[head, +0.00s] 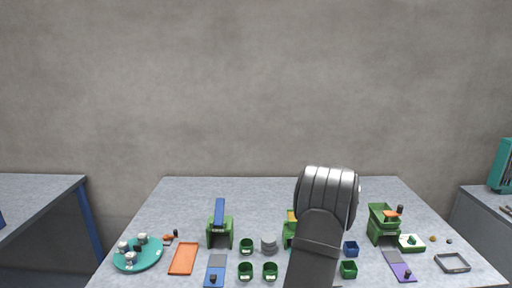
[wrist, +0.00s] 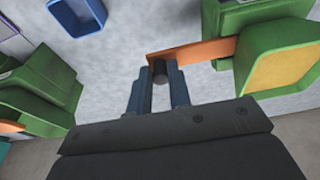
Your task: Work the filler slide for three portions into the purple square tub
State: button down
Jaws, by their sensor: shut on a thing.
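My gripper (wrist: 158,85) is shut on the dark knob (wrist: 160,71) of an orange slide (wrist: 200,53). The slide sticks out from the side of a green filler (wrist: 287,36) with a yellow hopper (wrist: 281,72). In the head view my arm hides my gripper and most of this filler (head: 289,236). A square blue tub (head: 351,248) stands right of it, and a bluish square tub (wrist: 77,14) shows at the top left of the wrist view. I see no clearly purple tub, and I cannot see powder in any tub.
Another green filler (head: 382,223) stands to the right, with a purple board (head: 403,272) before it. Green cups (head: 246,270), a grey round container (head: 268,243), a blue-topped green stand (head: 219,232) and a teal plate (head: 138,262) are left. The back of the table is clear.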

jog(key=shift+d+r, duration=0.15)
jog(key=shift+d, duration=0.05)
jog(key=shift+a, duration=1.7)
jog(key=shift+d, duration=1.75)
jog(key=shift+a, duration=1.75)
jog(key=shift+d, duration=1.65)
